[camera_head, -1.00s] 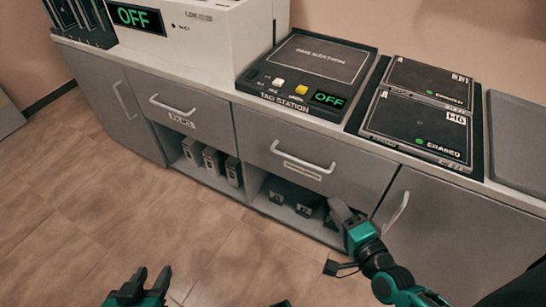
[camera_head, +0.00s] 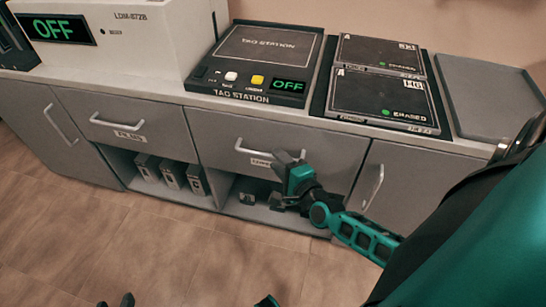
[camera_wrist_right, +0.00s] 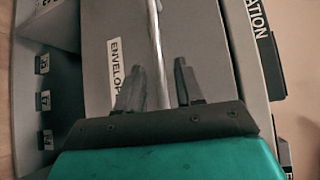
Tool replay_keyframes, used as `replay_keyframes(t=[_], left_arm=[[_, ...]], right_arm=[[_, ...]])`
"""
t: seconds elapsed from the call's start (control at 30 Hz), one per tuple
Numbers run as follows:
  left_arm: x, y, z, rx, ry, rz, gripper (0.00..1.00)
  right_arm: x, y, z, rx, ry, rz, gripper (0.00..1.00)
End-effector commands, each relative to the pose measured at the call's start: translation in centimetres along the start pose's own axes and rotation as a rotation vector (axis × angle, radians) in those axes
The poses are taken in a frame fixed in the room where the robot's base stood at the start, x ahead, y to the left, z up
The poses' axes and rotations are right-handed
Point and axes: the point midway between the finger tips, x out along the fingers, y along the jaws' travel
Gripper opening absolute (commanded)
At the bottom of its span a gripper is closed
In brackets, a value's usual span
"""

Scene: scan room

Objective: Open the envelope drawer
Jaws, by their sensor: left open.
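The envelope drawer (camera_head: 222,136) is the grey front under the tag station and looks shut. Its handle (camera_head: 252,150) is a pale horizontal bar above a small label. In the right wrist view the label (camera_wrist_right: 116,65) reads "ENVELOP", partly hidden by a finger. My right gripper (camera_head: 290,157) is at the right part of the handle. In the right wrist view the handle bar (camera_wrist_right: 157,50) runs between the two fingers of my right gripper (camera_wrist_right: 157,84), with gaps on both sides. My left gripper (camera_head: 116,300) shows only as dark tips at the bottom edge.
The tag station (camera_head: 262,62) and two dark tablets (camera_head: 380,95) lie on the counter, with a grey tray (camera_head: 490,95) at right. A second drawer (camera_head: 120,118) is at left. Open shelves below hold boxes (camera_head: 172,172). A cabinet door handle (camera_head: 373,186) is near my right arm.

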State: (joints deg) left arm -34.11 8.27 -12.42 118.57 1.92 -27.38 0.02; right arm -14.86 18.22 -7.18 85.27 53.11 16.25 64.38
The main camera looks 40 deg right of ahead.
Motion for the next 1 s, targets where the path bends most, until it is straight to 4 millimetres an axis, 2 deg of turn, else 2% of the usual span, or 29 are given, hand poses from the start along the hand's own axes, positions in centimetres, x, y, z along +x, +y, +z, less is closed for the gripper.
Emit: replay_keyframes(t=[0.03, 0.2, 0.6, 1.0], left_arm=[[0.2, 0.0, 0.3, 0.0, 0.0, 0.0, 0.43], [0.4, -0.1, 0.6, 0.0, -0.001, -0.001, 0.43], [0.4, -0.2, 0.7, 0.007, -0.002, -0.002, 0.43], [0.5, -0.4, 0.6, 0.013, 0.001, -0.003, 0.43]], right_arm=[[0.9, 0.1, 0.0, 0.001, 0.0, -0.002, 0.36], [2.7, 0.1, 0.0, 0.0, 0.0, -0.001, 0.36], [3.3, 0.0, 0.1, 0.0, -0.001, 0.002, 0.36], [3.2, 0.0, 0.0, 0.0, -0.001, 0.001, 0.0]])
